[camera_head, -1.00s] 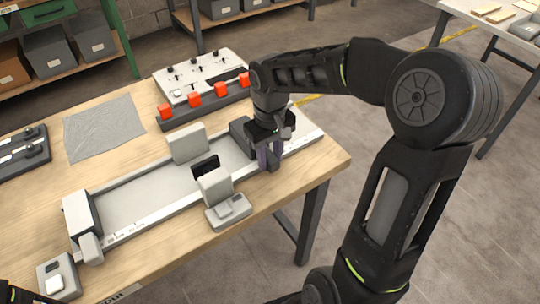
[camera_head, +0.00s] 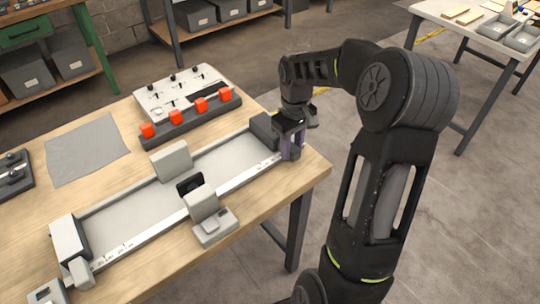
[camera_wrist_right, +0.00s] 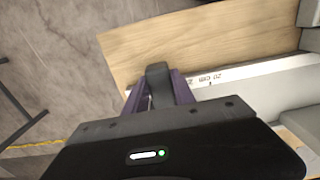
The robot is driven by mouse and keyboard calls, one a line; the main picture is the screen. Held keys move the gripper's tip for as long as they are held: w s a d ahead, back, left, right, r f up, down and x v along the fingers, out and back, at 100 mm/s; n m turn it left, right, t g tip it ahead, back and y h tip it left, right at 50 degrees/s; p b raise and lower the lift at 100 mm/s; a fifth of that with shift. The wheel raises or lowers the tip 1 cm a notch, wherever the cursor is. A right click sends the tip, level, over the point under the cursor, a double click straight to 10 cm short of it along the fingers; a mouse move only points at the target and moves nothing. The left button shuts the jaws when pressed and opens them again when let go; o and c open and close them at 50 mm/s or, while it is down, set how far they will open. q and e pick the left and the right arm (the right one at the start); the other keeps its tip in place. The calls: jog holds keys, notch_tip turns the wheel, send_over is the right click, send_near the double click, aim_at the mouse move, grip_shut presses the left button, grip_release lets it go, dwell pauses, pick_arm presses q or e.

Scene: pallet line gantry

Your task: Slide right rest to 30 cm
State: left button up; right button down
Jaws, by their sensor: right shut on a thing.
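The right rest (camera_head: 263,130) is a dark grey block at the right end of a long pale measuring bed (camera_head: 130,215) on the wooden table. My right gripper (camera_head: 291,148) is at its near side, over the bed's front edge. In the wrist view the purple fingers (camera_wrist_right: 157,92) are shut on the rest's dark grey tab (camera_wrist_right: 158,70). A printed scale (camera_wrist_right: 208,80) runs along the front rail beside the fingers; a mark like "20 cm" shows there, but the exact reading is unclear. My left gripper is not in view.
Pale upright blocks (camera_head: 171,160) and a black piece (camera_head: 190,184) stand mid-bed. A grey end block (camera_head: 68,240) is at the left. Behind are a control panel (camera_head: 185,92) and red blocks (camera_head: 176,117). The table's right edge is close to my gripper.

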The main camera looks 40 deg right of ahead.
jog(key=shift+w+d, duration=0.1)
jog(key=shift+d, duration=0.9)
jog(key=c, duration=1)
grip_release()
jog(key=shift+c, duration=0.2)
jog(key=shift+r, duration=0.1)
notch_tip(320, 180, up, 8)
jog(key=shift+f, duration=0.2)
jog(key=shift+r, duration=0.1)
